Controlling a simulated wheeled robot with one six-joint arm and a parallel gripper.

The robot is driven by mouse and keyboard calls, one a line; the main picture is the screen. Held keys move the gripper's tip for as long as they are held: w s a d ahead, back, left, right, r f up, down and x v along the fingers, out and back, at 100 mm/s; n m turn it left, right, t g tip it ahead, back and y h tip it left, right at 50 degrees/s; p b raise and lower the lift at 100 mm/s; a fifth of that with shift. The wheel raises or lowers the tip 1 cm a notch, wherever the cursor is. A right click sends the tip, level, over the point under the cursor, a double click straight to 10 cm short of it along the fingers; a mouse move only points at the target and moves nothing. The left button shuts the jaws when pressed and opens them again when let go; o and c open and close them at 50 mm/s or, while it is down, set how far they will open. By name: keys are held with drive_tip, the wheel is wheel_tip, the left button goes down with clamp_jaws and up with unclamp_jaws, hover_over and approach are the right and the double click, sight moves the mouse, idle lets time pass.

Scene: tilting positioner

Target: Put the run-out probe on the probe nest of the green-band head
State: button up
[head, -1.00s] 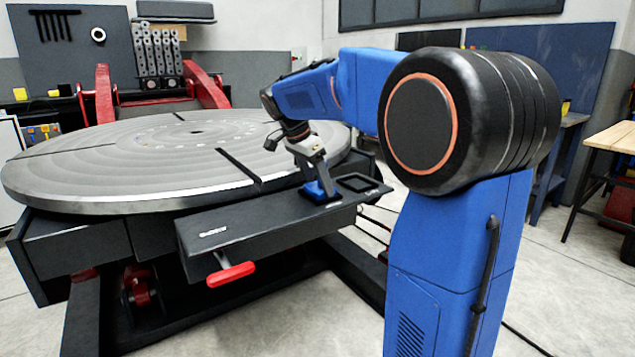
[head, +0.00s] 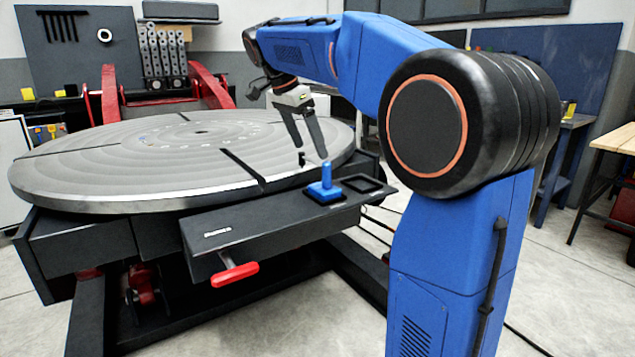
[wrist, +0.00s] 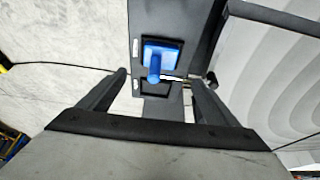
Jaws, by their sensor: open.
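The run-out probe, a blue square block with an upright blue post (head: 326,182), sits on the dark shelf (head: 250,222) at the front of the round table. It also shows in the wrist view (wrist: 162,56), in one of two dark square nests. The other nest (head: 362,183) is beside it on the right, looks empty, and lies nearer my gripper in the wrist view (wrist: 156,88). My gripper (head: 311,152) is open and empty, above the probe and clear of it. No green band can be made out, so I cannot tell which head each nest belongs to.
The large grey round table (head: 110,165) lies left of and behind the shelf. A red handle (head: 235,274) sticks out at the shelf's front. Red brackets (head: 110,92) stand behind the table. The space above the shelf is free.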

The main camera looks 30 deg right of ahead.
drive_tip(key=shift+s, duration=0.1)
drive_tip(key=s+a+f+n+t+y, duration=0.1)
drive_tip(key=s+a+f+n, duration=0.2)
drive_tip(key=s+f+n, duration=0.3)
drive_tip(key=s+a+f+n+t+y, duration=0.2)
drive_tip(key=s+a+f+n, duration=0.2)
drive_tip(key=s+f, duration=0.8)
drive_tip(key=s+a+f+n+t+y, duration=0.1)
drive_tip(key=s+a+f+n, duration=0.3)
drive_tip(key=s+f+n, duration=0.3)
drive_tip(key=s+f, duration=0.2)
drive_tip(key=s, duration=0.3)
drive_tip(key=shift+a+n+t+y, duration=0.15)
drive_tip(key=shift+n+t+y, duration=0.15)
drive_tip(key=shift+c, duration=0.7)
